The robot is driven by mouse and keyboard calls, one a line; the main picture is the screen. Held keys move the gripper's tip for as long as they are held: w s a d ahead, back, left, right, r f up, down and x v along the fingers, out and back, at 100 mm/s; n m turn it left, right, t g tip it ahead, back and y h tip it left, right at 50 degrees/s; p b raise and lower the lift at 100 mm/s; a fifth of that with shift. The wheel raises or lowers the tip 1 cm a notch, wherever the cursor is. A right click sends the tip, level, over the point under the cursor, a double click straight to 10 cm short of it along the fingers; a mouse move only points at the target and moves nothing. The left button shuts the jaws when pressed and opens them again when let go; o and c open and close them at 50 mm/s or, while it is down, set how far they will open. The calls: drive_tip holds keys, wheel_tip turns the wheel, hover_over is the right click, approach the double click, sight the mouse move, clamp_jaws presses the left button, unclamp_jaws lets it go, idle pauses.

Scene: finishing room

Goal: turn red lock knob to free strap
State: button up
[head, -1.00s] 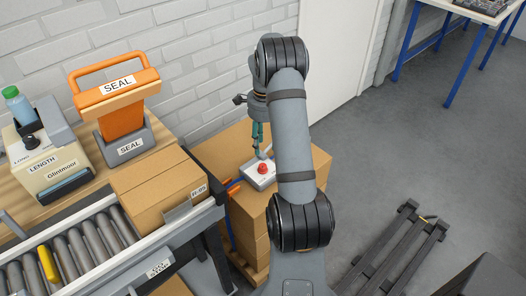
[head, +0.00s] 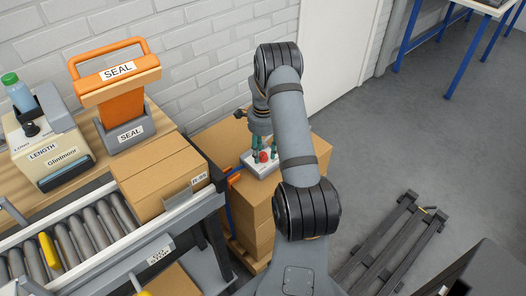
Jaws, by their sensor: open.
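The red lock knob (head: 263,156) stands on a small light-grey block (head: 252,166) on top of the stacked cartons (head: 294,160). My gripper (head: 264,150) points down at the knob, with its green fingers open on either side of it. Whether the fingers touch the knob cannot be told. An orange and blue item (head: 234,174), perhaps part of the strap, shows at the left edge of the carton top; its run is partly hidden.
A roller conveyor (head: 92,232) with a carton (head: 160,183) on it stands left. Behind it are an orange SEAL tool (head: 120,105) and a LENGTH machine (head: 50,165). A white wall is close behind the cartons. Grey floor is open at right, with a dark frame (head: 400,240) on it.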

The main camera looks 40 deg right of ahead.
drive_tip(key=shift+c, duration=0.5)
clamp_jaws()
drive_tip(key=shift+n, duration=0.3)
drive_tip(key=n+b, duration=0.1)
drive_tip(key=n, duration=0.7)
drive_tip(key=shift+n+b, duration=0.3)
drive_tip(key=shift+b, duration=0.05)
drive_tip(key=n, duration=0.4)
drive_tip(key=shift+n, duration=2.4)
